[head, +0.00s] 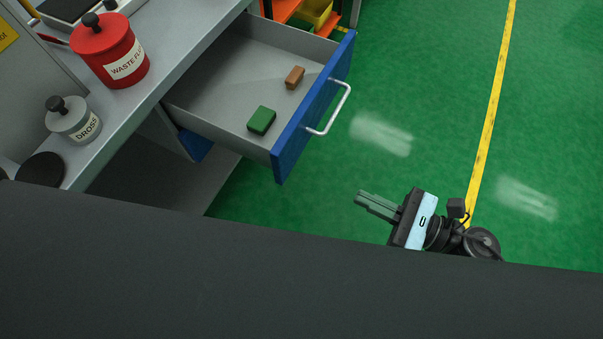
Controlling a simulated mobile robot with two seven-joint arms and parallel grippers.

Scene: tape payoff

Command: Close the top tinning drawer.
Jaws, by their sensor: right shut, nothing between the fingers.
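The top drawer (315,107) has a blue front and stands pulled well out from under the grey worktop. Its pale bar handle (335,110) is on the outer side of the front. Inside lie a green block (261,120) and a small brown block (294,77), apart from each other. My right gripper (377,204) is shut and empty, below and to the right of the drawer front in the picture. Its fingers point left and do not touch the drawer or handle. My left gripper is not in view.
On the worktop (125,107) stand a red "WASTE FLUX" pot (110,52) and a grey "DROSS" pot (74,121). Orange shelving (283,8) with a yellow bin (316,12) is at the top. The green floor right of the drawer is clear.

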